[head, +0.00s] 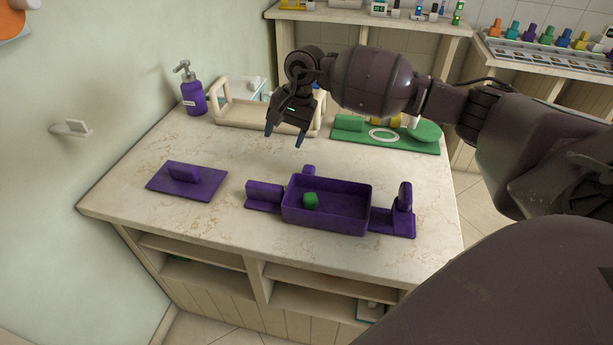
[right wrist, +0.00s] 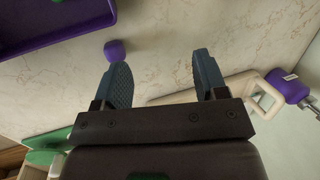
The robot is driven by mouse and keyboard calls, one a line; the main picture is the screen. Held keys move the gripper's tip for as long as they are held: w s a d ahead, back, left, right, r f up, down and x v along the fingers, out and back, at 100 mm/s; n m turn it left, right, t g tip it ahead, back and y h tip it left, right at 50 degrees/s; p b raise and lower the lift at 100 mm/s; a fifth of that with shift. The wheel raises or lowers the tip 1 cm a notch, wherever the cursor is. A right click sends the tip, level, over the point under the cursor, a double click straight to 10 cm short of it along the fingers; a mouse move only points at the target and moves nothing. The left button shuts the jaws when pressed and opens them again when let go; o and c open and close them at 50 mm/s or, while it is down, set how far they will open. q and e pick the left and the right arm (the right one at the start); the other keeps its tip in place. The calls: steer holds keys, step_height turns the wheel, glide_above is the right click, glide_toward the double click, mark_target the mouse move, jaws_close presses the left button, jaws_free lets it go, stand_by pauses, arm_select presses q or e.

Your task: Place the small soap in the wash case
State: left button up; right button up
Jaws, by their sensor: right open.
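The wash case appears to be the open purple box (head: 345,222) on the counter; part of it shows at the upper left of the right wrist view (right wrist: 60,30). A small green block (head: 310,201), apparently the small soap, lies inside it, toward its left side. My right gripper (head: 285,139) is open and empty above the counter, behind and to the left of the box. Its two spread fingers also show in the right wrist view (right wrist: 161,82), with nothing between them. My left gripper is not in view.
A purple lid-like plate (head: 212,184) with a handle lies left of the box. Purple upright pieces (head: 404,197) flank the box. A purple pump bottle (head: 193,97), a beige rack (head: 240,117) and a green tray (head: 420,149) stand at the back.

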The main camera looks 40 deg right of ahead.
mark_target(308, 168)
steer(key=d+f+h, duration=0.1)
steer(key=f, duration=0.1)
steer(key=s+d+f+g+h, duration=0.1)
steer(key=d+f, duration=0.1)
steer(key=s+d+f+h, duration=0.1)
steer(key=f, duration=0.1)
steer(key=shift+d+f+m, duration=0.3)
steer(key=shift+s+f+b, duration=0.2)
steer(key=shift+s+f, duration=0.05)
steer(key=shift+f, duration=1.05)
steer(key=shift+s+f+b, duration=0.15)
steer(key=shift+s+f, duration=0.05)
steer(key=shift+f, duration=1.1)
steer(key=c, duration=1.1)
